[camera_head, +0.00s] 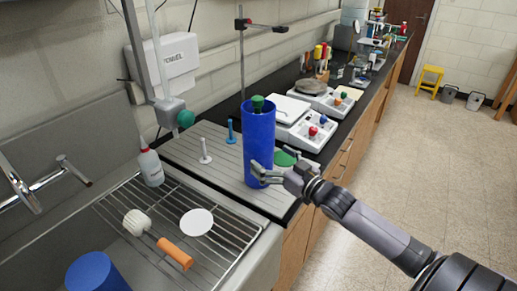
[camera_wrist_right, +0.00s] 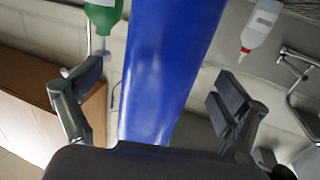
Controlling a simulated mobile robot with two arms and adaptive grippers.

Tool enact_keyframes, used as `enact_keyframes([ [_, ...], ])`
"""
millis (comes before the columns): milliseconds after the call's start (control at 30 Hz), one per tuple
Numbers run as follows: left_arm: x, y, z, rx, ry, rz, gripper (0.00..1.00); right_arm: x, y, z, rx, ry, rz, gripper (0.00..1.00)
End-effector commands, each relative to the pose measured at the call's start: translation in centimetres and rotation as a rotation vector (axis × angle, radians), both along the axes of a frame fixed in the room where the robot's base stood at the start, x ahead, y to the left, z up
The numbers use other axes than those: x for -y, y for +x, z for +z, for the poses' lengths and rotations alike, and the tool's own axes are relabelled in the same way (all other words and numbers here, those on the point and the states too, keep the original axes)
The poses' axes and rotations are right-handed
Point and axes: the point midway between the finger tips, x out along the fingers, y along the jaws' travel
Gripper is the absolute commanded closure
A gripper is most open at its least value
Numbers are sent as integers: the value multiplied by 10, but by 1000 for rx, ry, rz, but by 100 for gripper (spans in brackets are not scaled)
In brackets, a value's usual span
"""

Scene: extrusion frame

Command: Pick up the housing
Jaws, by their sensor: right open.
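A tall blue cylinder (camera_head: 258,140), which looks like the housing, stands upright on the grey ribbed drainboard, with a dark green knob (camera_head: 258,103) at its top. My right gripper (camera_head: 268,175) is at the cylinder's lower part, coming in from the right. In the right wrist view the blue cylinder (camera_wrist_right: 165,65) runs between the two open fingers of the right gripper (camera_wrist_right: 158,90), with a visible gap on each side. A second blue cylinder (camera_head: 95,272) is partly cut off at the bottom left of the head view. My left gripper is not in view.
White and blue pegs (camera_head: 205,152) stand left of the cylinder. A wire rack (camera_head: 235,232) in the sink holds a brush, a white disc and an orange-handled tool. A white bottle with a red cap (camera_head: 150,165) stands behind. Scales (camera_head: 305,125) stand beyond on the black counter.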

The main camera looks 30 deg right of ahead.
Motion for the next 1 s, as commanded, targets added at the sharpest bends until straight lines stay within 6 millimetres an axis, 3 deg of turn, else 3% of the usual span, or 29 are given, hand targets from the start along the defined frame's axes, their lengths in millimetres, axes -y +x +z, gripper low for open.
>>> enact_keyframes([
  [500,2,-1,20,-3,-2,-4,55,-9,50,2,1,0,0,6],
  [767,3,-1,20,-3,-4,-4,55,-10,52,0,-1,0,0,6],
  [1000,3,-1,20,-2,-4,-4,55,-10,52,0,0,0,0,22],
])
